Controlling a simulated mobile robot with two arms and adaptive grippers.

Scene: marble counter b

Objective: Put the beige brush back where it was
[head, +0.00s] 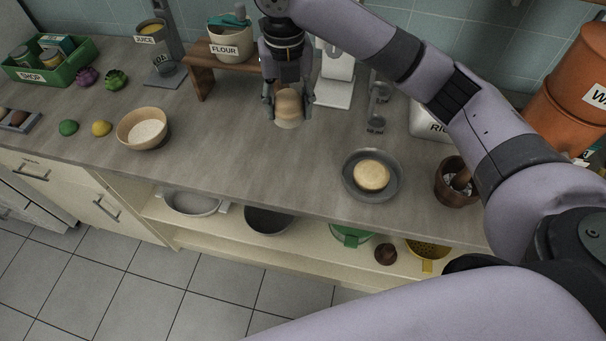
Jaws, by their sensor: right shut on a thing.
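My right gripper (288,104) reaches down over the middle of the counter, near its back. It is shut on the beige brush (288,107), a rounded tan piece with a paler lower end pointing down. The gripper's fingers cover its sides. I cannot tell whether the paler end touches the counter. My left gripper is not in view.
A wooden stand (203,68) with the flour pot (231,46) is left of the gripper. A wooden bowl (143,128) is further left. A grey plate (347,183) with a round bun (371,175) is front right. Bare counter lies between bowl and plate.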

